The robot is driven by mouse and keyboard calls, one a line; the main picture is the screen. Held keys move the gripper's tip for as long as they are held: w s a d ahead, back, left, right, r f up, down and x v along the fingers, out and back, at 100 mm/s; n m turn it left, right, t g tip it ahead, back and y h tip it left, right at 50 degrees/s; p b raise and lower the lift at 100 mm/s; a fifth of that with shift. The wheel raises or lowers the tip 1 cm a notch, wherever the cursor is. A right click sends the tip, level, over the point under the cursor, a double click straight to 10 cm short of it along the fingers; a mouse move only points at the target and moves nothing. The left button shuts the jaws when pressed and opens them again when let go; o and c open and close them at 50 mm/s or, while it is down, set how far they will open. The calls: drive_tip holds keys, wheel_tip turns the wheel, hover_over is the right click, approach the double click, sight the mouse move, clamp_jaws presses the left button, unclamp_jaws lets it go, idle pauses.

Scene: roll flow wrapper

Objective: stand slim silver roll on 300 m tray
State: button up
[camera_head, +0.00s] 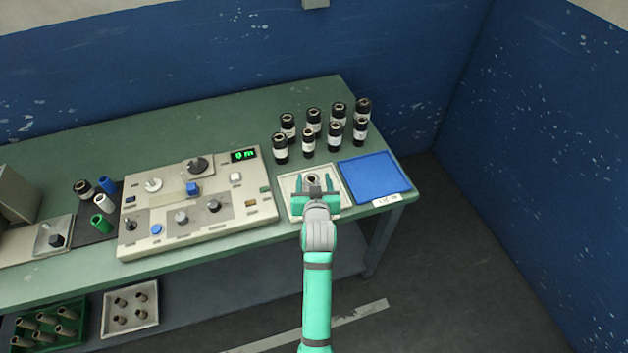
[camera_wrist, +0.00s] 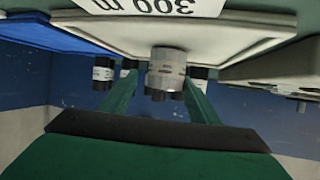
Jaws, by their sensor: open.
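The slim silver roll (camera_wrist: 166,68), silver-grey with a dark end, stands upright on the pale 300 m tray (camera_wrist: 235,38) in the wrist view, which is upside down. The tray's "300 m" label (camera_wrist: 150,5) shows at the top edge. In the head view the cream tray (camera_head: 290,210) lies near the table's front right, and the roll's top (camera_head: 313,179) shows between the fingers. My gripper (camera_head: 314,187) is open, with one finger on each side of the roll; it also shows in the wrist view (camera_wrist: 160,82). I cannot tell whether the fingers touch it.
A blue tray (camera_head: 375,178) lies just right of the cream tray. Several dark rolls with white bands (camera_head: 308,142) stand behind. A control panel (camera_head: 165,225) reading "0 m" is to the left.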

drive_tip(key=v, duration=1.1)
drive_tip(key=shift+a, duration=0.3)
drive_tip(key=shift+s+d, duration=0.1)
drive_tip(key=shift+s, duration=0.25)
drive_tip(key=s+f, duration=0.4)
drive_tip(key=s, duration=0.5)
drive_tip(key=s+f, duration=0.4)
drive_tip(key=s, duration=0.4)
drive_tip(key=s+r+t, duration=0.1)
drive_tip(key=s+r, duration=0.1)
drive_tip(key=s, duration=0.8)
drive_tip(key=s+r, duration=0.2)
drive_tip(key=s, duration=0.8)
drive_tip(key=shift+r+m+t+h, duration=0.3)
drive_tip(key=shift+t+h, duration=0.1)
drive_tip(key=shift+w, duration=0.15)
